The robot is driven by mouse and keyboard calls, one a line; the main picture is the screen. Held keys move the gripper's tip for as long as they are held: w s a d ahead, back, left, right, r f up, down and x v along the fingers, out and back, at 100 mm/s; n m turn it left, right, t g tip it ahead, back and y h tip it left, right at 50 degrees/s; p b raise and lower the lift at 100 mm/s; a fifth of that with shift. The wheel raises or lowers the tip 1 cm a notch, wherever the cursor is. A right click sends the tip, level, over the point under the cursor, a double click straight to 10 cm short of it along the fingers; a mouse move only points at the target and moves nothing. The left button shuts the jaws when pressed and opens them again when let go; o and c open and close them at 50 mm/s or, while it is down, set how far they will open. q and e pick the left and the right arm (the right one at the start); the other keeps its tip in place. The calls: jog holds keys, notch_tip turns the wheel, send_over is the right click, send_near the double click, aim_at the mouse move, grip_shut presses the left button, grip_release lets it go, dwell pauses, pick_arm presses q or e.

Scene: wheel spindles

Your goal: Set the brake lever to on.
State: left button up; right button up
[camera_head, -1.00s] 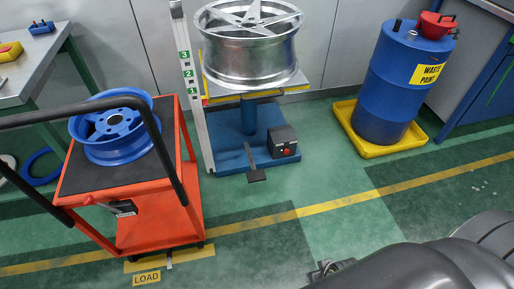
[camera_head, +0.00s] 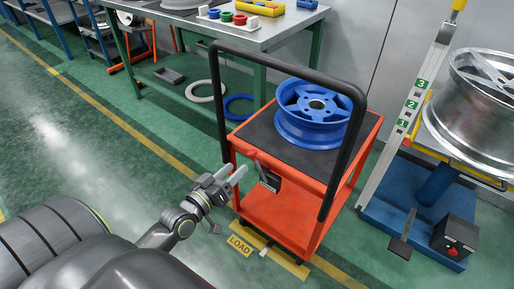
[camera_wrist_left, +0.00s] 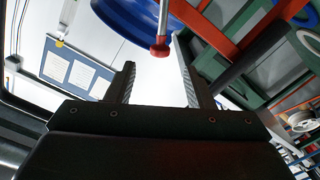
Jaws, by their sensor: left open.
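The brake lever (camera_head: 252,154) is a red-knobbed handle on a dark plate (camera_head: 269,181) at the near side of the orange cart (camera_head: 262,213). The plate's markings are too small to read. My left gripper (camera_head: 234,173) is open and empty, just left of and a little below the lever knob. In the left wrist view the red knob (camera_wrist_left: 160,49) shows near the gap between the open fingertips (camera_wrist_left: 154,56), without clear contact. My right gripper is out of view.
A blue wheel (camera_head: 313,113) lies on the cart's dark top. The cart's black push bar (camera_head: 221,105) arches beside my left gripper. A silver wheel (camera_head: 470,125) on a blue stand (camera_head: 385,220) is at the right. Open green floor (camera_head: 90,150) lies to the left.

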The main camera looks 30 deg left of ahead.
aim_at(259, 168)
pick_arm(q)
jog(key=w, duration=1)
jog(key=shift+w+d, duration=0.3)
jog(key=shift+d, duration=0.1)
grip_shut()
